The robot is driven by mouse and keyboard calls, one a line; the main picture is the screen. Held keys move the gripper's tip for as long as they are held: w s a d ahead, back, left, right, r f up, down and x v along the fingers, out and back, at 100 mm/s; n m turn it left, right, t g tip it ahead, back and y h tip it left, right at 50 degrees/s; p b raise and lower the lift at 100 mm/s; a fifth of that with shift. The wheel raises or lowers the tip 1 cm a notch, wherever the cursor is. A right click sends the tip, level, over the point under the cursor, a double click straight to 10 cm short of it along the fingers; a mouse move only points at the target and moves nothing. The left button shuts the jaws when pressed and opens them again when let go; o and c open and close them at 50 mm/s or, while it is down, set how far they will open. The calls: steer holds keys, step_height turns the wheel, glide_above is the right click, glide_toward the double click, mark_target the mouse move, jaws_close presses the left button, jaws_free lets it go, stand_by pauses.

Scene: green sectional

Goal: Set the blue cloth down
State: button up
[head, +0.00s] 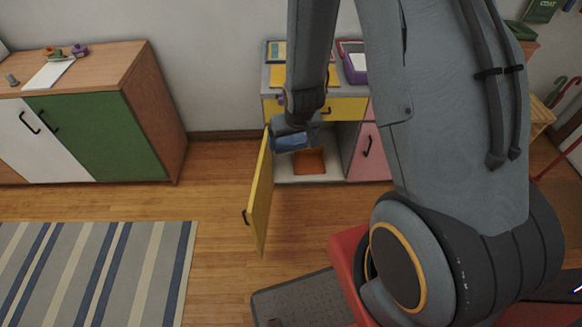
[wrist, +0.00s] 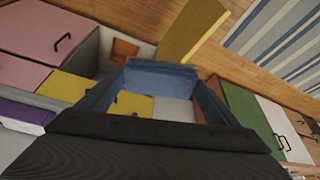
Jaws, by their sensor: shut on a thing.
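The blue cloth (head: 291,142) is at the end of my arm in the head view, held by my gripper (head: 289,131). In the wrist view, blue cloth (wrist: 160,72) spans the space ahead of the dark gripper body. The fingertips are hard to separate from the cloth. My gripper is shut on the cloth, which appears in front of or above an open cabinet compartment, beside its yellow door (head: 259,195). I cannot tell how far the cloth is from the cabinet. An orange-brown item (head: 309,161) lies inside the compartment.
The small cabinet (head: 276,106) has a yellow drawer, a pink door (head: 368,152) and items on top, including a purple bin (head: 355,68). A wooden sideboard (head: 120,75) stands left. A striped rug (head: 90,270) lies on the floor, with bare wood around it.

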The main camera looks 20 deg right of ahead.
steer(key=w+d+f+b, duration=0.4)
steer(key=w+f+b, duration=0.8)
steer(key=f+b, duration=0.3)
steer(key=m+h+b, duration=0.1)
steer(key=m+b, duration=0.2)
steer(key=b, duration=4.1)
glide_above(309, 166)
steer(key=s, duration=0.2)
step_height(309, 166, down, 45)
steer(key=f+b, duration=0.1)
steer(key=f, duration=0.2)
steer(key=f+b, duration=0.2)
steer(key=f, duration=0.2)
steer(key=f+b, duration=0.2)
steer(key=f, duration=0.1)
steer(key=shift+a+f, duration=0.15)
steer(key=shift+a, duration=0.1)
steer(key=shift+f, duration=0.1)
steer(key=o, duration=1)
steer(key=p+v, duration=0.5)
steer(key=v, duration=0.7)
steer(key=shift+a+p, duration=0.15)
steer(key=shift+p, duration=0.2)
